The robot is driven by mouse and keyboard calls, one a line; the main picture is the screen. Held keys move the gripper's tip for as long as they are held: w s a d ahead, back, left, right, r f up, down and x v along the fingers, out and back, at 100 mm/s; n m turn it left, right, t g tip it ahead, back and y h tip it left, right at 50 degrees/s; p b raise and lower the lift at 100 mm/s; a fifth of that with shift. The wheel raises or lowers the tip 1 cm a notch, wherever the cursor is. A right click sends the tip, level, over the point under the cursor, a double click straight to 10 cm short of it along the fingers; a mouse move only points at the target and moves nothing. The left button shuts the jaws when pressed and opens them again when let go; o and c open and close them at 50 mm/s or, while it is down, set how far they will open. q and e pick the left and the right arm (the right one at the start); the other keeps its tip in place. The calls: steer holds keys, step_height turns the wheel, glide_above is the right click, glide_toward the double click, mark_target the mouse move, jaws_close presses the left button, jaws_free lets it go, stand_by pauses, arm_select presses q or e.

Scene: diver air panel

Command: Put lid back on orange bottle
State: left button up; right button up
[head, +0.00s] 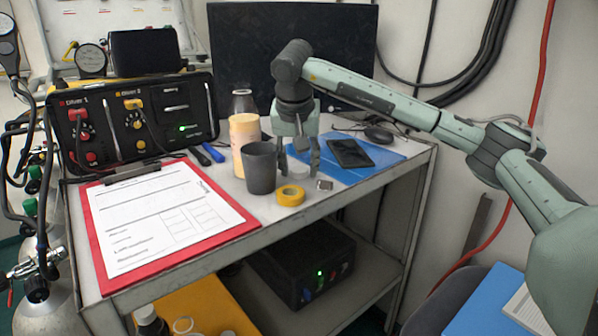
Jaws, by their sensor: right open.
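The orange bottle (244,136), pale orange and cream, stands upright towards the back of the table, partly behind a dark grey cup. A small whitish round piece (299,171), which looks like the lid, lies on the table to the right of the cup. My right gripper (299,165) points down with its fingers apart, one on each side of this whitish piece as seen here. I cannot tell whether the fingers touch it. My left gripper is not in view.
The dark grey cup (259,168) and a yellow tape roll (290,195) stand close to the gripper. A clear bottle (242,101) is behind the orange bottle. A phone (350,153) lies on a blue mat (386,157). A red clipboard (231,233) covers the front left.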

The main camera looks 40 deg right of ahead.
mark_target(298, 172)
steer(key=c, duration=0.5)
step_height(298, 172, up, 10)
steer(key=shift+r, duration=0.1)
stand_by(0.4)
